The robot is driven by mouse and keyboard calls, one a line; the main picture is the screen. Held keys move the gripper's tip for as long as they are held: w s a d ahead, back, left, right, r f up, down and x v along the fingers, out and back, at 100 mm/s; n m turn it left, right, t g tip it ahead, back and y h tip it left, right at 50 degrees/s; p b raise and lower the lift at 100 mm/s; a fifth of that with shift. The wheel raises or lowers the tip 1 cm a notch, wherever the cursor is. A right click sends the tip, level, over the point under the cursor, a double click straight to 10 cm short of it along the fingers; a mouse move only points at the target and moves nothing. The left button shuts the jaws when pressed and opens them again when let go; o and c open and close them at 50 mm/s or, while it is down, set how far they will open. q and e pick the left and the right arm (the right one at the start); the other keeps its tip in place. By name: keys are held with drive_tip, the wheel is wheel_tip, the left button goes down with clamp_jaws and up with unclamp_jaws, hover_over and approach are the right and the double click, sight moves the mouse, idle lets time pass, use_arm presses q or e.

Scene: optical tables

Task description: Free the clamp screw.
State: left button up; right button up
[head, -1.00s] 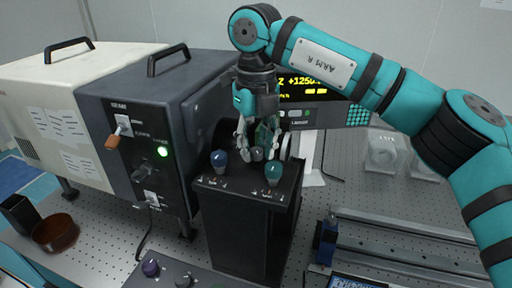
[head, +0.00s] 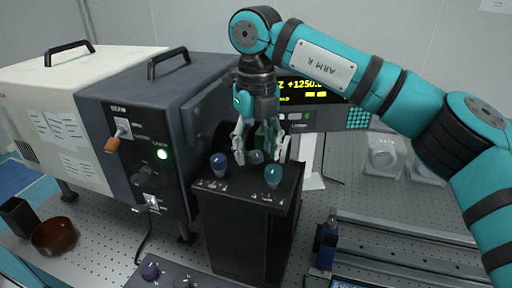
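A black stand (head: 240,232) in the middle of the view has three small knobs on its top: a blue one (head: 219,163) at the left, a grey one (head: 256,157) in the middle and a teal one (head: 273,175) at the right. Small labels by the knobs are too small to read, so I cannot tell which is the clamp screw. My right gripper (head: 260,157) points down over the stand with its fingers apart, one on each side of the grey knob. I cannot tell whether they touch it. My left gripper is not in view.
A dark-fronted box (head: 120,195) with an orange-tipped lever (head: 113,144) and a green light stands close at left. A display (head: 310,118) is behind my gripper. Rails (head: 410,250) lie at right. A brown bowl (head: 55,237) sits at lower left.

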sight(256, 153)
wheel_tip(256, 153, up, 12)
idle(0.6)
